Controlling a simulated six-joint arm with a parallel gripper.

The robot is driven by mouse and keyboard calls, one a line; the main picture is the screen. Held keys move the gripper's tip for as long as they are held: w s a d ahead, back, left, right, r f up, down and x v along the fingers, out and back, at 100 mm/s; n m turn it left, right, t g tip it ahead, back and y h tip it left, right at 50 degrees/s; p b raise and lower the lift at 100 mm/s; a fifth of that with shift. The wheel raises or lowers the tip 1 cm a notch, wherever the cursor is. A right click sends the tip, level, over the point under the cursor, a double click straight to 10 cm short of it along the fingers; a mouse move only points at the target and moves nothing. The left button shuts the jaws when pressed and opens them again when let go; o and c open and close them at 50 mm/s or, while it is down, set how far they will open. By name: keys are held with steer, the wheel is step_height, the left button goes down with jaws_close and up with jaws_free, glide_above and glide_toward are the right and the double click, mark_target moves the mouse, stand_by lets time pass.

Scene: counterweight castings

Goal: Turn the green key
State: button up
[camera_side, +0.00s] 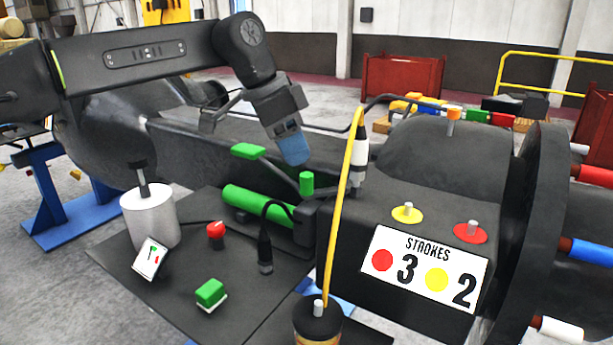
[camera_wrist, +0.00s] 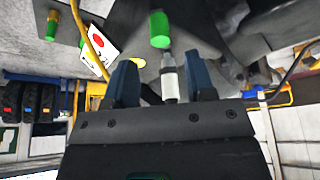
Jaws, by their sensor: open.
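Several green parts show, and I cannot tell for sure which is the key. A short upright green knob (camera_side: 307,183) stands just below my gripper (camera_side: 293,150), whose blue fingers point down at it with a small gap. In the wrist view a green cylinder (camera_wrist: 159,29), likely this knob, lies beyond the fingertips of my gripper (camera_wrist: 160,65). The fingers are apart and hold nothing visible. A flat green handle (camera_side: 248,151) sits left of the gripper on a dark arm. A green block (camera_side: 210,292) on a white base sits on the front plate.
A thick green bar (camera_side: 257,205) lies below the handle. A red button (camera_side: 216,231), a white cylinder (camera_side: 150,217) and a tilted card (camera_side: 150,260) stand on the plate. A yellow pole (camera_side: 343,200) and a black-and-white cylinder (camera_side: 360,150) rise right of the gripper, beside the STROKES sign (camera_side: 424,268).

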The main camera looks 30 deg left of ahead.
mark_target(305, 175)
steer(key=x, duration=0.6)
steer(key=shift+w+d+f, duration=0.1)
steer(key=shift+d+f, duration=0.05)
steer(key=shift+f, duration=0.15)
jaws_close()
